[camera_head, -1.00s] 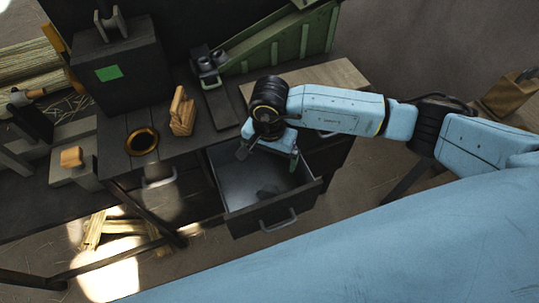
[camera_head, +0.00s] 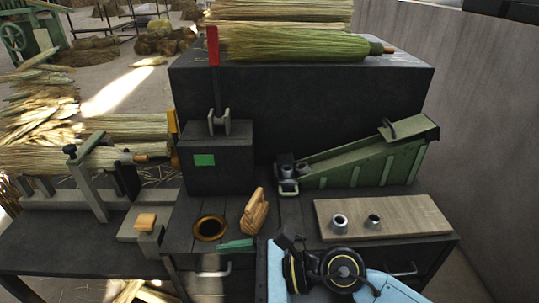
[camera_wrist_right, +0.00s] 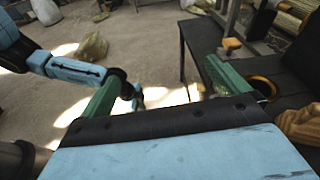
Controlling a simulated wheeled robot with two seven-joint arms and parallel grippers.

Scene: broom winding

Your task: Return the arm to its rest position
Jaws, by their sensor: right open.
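My right arm is at the bottom middle of the head view, blue with black joints, bent in front of the bench. Its gripper (camera_head: 258,245) is seen from above near the bench's front edge; one green finger points left, and the other is mostly hidden. In the right wrist view the two green fingers of the right gripper (camera_wrist_right: 165,75) stand wide apart with nothing between them. My left arm shows at the left of that view, its gripper (camera_wrist_right: 136,97) small and partly covered by a right finger. The left gripper is out of the head view.
A drawer handle (camera_head: 405,272) shows at right. The arm hides the middle front.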

